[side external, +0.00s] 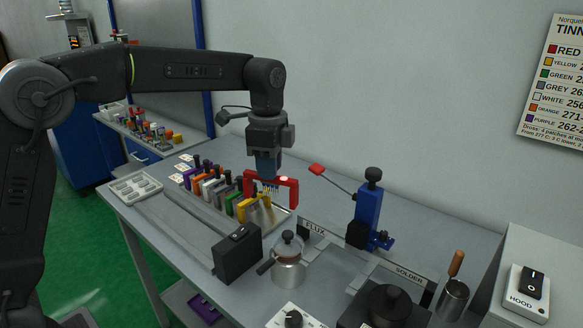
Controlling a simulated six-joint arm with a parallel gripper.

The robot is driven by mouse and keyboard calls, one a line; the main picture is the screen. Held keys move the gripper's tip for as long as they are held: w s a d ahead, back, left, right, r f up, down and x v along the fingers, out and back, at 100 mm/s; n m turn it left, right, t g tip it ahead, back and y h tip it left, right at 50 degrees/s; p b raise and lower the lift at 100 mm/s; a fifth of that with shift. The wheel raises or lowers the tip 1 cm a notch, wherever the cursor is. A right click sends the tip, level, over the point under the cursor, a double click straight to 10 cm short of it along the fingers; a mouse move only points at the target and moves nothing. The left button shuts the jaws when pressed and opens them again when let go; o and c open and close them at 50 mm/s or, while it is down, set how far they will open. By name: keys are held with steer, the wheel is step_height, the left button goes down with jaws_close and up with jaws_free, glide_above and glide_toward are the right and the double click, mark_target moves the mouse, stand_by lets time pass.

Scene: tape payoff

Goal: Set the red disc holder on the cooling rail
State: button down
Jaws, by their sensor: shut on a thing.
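The red disc holder (291,187) is an arch-shaped red piece with thin pins or discs hanging under it. My gripper (268,177) points down and is shut on the red holder near its middle. The holder is at the right end of a row of coloured holders, beside and behind the yellow holder (246,207). I cannot tell whether it is clear of the tray below. A long pale rail (178,229) runs along the front left of the bench; no label shows whether it is the cooling rail.
Green (233,201), white and other coloured holders stand close together left of the yellow one. A black box (237,254), a lidded pot (289,262) and a blue stand (367,210) with a red-tipped lever stand nearby. Flux and solder stations fill the front right.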

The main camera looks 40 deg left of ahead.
steer(key=s+a+f+n, duration=0.3)
steer(key=a+f+n, duration=0.2)
steer(key=a+n, duration=0.3)
steer(key=s+a+f+n, duration=0.3)
steer(key=a+f+n, duration=0.3)
steer(key=a, duration=0.4)
steer(key=shift+n, duration=0.3)
steer(key=shift+w+f, duration=0.15)
steer(key=shift+f, duration=1.25)
steer(key=shift+w+f, duration=0.1)
steer(key=shift+f, duration=1.3)
steer(key=shift+f, duration=0.35)
steer(key=c, duration=0.9)
jaws_free()
steer(key=shift+o, duration=0.6)
steer(key=o, duration=0.5)
steer(key=shift+c, duration=0.2)
